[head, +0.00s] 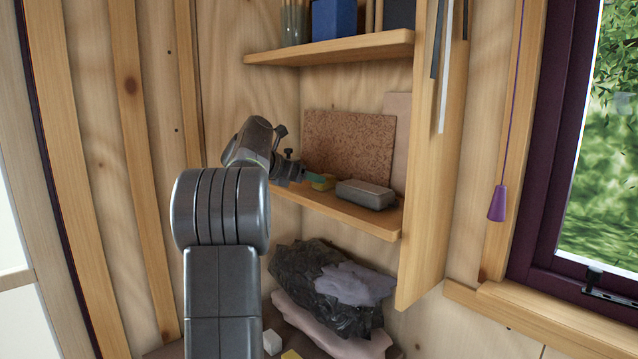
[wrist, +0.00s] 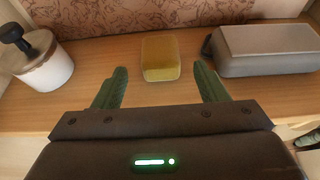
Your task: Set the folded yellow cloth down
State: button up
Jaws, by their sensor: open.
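The folded yellow cloth (wrist: 160,57) is a small block lying on the wooden shelf in the wrist view. In the head view the cloth (head: 322,182) shows partly, just beyond my gripper. My gripper (wrist: 158,88) is open, with its two green fingers apart on the near side of the cloth. The cloth lies ahead of the gap between the fingertips, and nothing is held.
On the shelf (head: 362,217), a grey metal tin (head: 366,194) stands right of the cloth. A white jar with a black knob (wrist: 38,66) stands to the left. A brown cork board (head: 350,146) leans behind. An upper shelf (head: 335,49) hangs above; dark crumpled fabric (head: 318,287) lies below.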

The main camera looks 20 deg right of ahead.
jog(key=v, duration=0.5)
jog(key=shift+s+a+r, duration=0.1)
jog(key=shift+a, duration=0.15)
jog(key=p+x, duration=0.1)
jog(key=x, duration=1.1)
jog(key=shift+d, duration=0.25)
jog(key=r, duration=0.4)
jog(key=shift+a, duration=0.3)
jog(key=shift+d+r, duration=0.1)
jog(key=shift+r, duration=0.35)
jog(key=shift+f, duration=0.1)
